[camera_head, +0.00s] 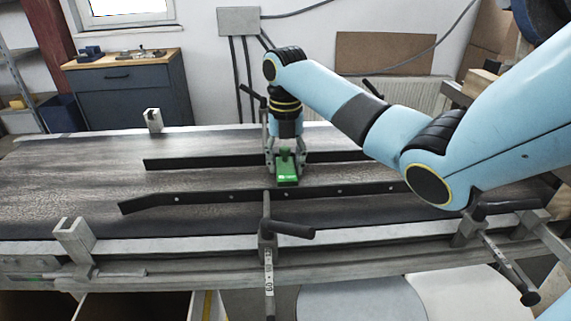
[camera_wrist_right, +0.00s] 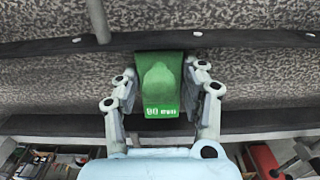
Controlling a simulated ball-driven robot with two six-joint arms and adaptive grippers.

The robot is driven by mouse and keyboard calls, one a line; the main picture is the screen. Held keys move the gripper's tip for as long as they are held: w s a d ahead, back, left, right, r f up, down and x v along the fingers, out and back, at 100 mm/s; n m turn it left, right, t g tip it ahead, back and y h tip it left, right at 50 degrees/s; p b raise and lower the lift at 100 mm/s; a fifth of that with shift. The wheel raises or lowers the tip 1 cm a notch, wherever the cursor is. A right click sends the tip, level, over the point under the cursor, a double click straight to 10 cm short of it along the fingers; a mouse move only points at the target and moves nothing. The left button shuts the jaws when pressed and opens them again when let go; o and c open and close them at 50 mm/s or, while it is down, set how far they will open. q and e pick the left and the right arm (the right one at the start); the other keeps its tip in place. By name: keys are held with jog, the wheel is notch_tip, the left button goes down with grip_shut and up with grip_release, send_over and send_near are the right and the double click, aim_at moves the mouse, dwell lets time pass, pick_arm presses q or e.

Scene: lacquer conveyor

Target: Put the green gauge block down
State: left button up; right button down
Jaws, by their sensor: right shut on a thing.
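The green gauge block (camera_head: 287,175) is at the middle of the conveyor (camera_head: 80,185), between the two dark guide rails. My right gripper (camera_head: 287,163) comes down on it from above and is shut on it. In the right wrist view the block (camera_wrist_right: 160,84) sits between the two fingers of the gripper (camera_wrist_right: 161,98), with white printing on its near face. I cannot tell whether the block's underside touches the belt. My left gripper is in neither view.
The far guide rail (camera_head: 200,162) and the near guide rail (camera_head: 180,200) run along the belt on either side of the block. A clamp with a dark handle (camera_head: 292,229) stands at the near edge. The belt to the left is clear.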

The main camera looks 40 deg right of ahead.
aim_at(285, 154)
jog(key=shift+f, duration=0.35)
jog(key=shift+f, duration=0.15)
jog(key=c, duration=0.7)
grip_release()
notch_tip(285, 154, up, 10)
jog(key=shift+f, duration=0.1)
jog(key=shift+r+p, duration=0.85)
jog(key=shift+r, duration=0.45)
